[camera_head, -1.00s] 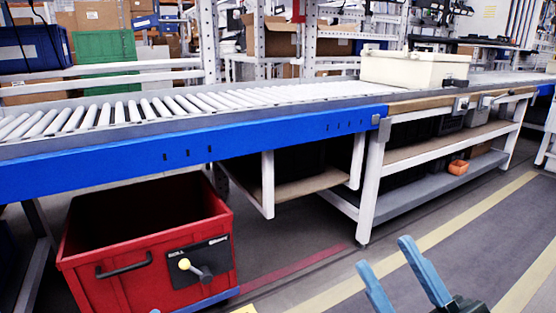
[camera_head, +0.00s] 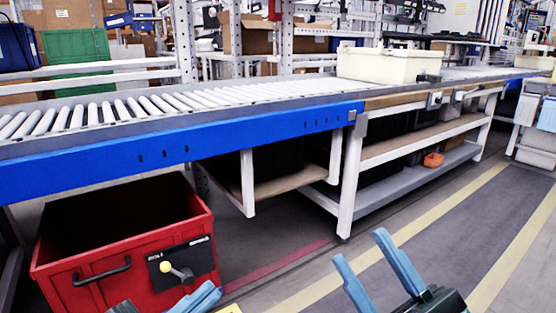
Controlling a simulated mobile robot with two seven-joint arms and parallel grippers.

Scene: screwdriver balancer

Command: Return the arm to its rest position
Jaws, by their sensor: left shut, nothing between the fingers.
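My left gripper (camera_head: 207,296) shows at the bottom edge, in front of the lower right corner of the red bin. Its blue fingers lie close together, shut with nothing between them, and its arm is mostly out of the picture. My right gripper (camera_head: 361,248) is at the bottom, right of the middle, over the grey floor. Its two blue fingers point up and stand apart, with nothing between them. No screwdriver can be made out.
A red bin (camera_head: 120,283) with a yellow-knobbed lever (camera_head: 166,267) stands below the blue-edged roller conveyor (camera_head: 200,152). A cream box (camera_head: 385,66) sits on the conveyor. A white-legged shelf bench (camera_head: 349,185) holds an orange bin (camera_head: 433,160). The striped floor at right is clear.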

